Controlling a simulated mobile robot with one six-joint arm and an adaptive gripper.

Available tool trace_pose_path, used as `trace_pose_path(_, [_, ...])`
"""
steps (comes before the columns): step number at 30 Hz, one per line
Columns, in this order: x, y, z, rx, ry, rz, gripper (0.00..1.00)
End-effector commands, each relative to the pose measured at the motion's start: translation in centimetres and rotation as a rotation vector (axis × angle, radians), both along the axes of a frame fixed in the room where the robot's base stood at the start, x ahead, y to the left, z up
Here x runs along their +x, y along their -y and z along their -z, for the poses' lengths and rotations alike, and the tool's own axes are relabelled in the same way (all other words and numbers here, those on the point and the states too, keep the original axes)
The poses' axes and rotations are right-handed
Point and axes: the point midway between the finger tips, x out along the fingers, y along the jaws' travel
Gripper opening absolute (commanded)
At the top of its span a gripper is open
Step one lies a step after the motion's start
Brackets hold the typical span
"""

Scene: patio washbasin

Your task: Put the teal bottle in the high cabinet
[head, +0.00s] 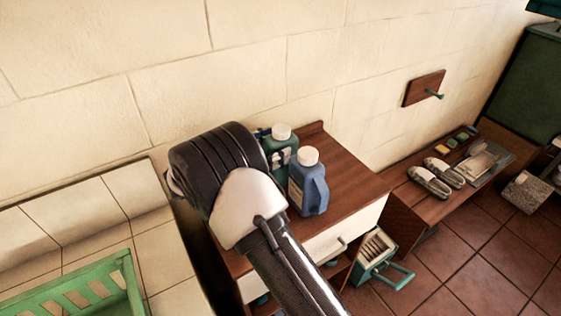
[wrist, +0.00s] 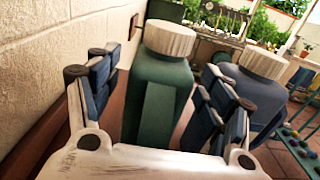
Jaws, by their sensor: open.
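The teal bottle (head: 281,146), dark green with a cream cap, stands upright on a wooden-topped cabinet against the wall. My arm hides part of it in the head view. In the wrist view, the teal bottle (wrist: 158,95) is straight ahead, with one finger of my gripper (wrist: 157,88) on each side of it. The gripper is open, and I cannot tell whether either finger touches the bottle. I cannot make out the high cabinet for certain in either view.
A blue bottle (head: 311,185) with a handle stands close to the right of the teal one and also shows in the wrist view (wrist: 255,90). The wall (head: 230,80) is close behind. A low bench (head: 425,205) with shoes is at right; a green slatted rack (head: 85,290) is at lower left.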

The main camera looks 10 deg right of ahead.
Motion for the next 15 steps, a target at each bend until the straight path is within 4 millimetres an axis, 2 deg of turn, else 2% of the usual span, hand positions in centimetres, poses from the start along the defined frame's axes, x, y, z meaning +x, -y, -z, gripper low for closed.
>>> trace_pose_path(1, [0.2,0.9,0.1,0.0,0.001,0.003,0.73])
trace_pose_path(6, [0.7,2.2,0.0,0.0,0.001,0.0,0.73])
trace_pose_path(13, [0.8,2.2,0.0,0.0,0.0,-0.001,0.73])
trace_pose_path(15, [0.8,2.2,0.0,0.0,0.001,-0.001,0.69])
